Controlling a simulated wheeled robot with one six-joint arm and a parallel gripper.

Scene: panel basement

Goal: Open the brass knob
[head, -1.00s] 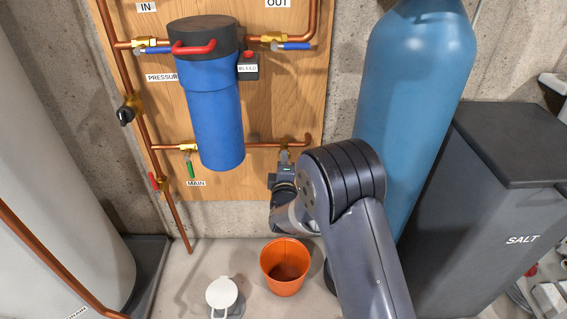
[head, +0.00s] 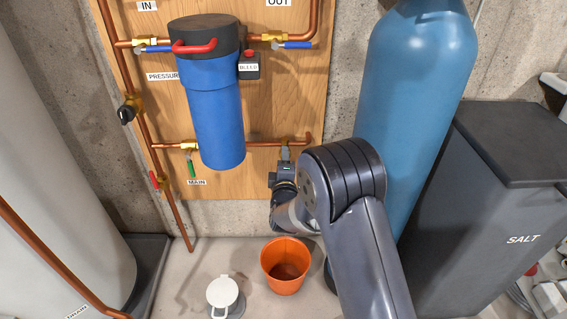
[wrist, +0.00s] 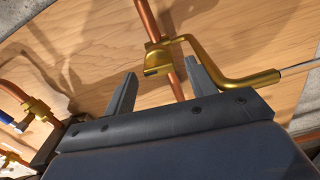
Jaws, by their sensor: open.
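A brass valve fitting (wrist: 157,58) sits on a copper pipe against the wood board in the wrist view. A bent brass handle (wrist: 230,80) runs from it to the right, with a thin grey rod at its end. I cannot tell which part is the knob. My gripper (wrist: 160,68) is open; its two dark fingers stand apart, with the brass fitting seen between their tips. Contact cannot be told. In the head view my gripper (head: 285,163) is in front of the lower pipe's right end, and my arm hides part of this area.
A blue filter housing (head: 215,120) with a red handle hangs left of my gripper. A blue tank (head: 415,80) stands close on the right, beside a dark salt bin (head: 480,190). An orange bucket (head: 286,268) and a white-lidded container (head: 223,293) stand on the floor below.

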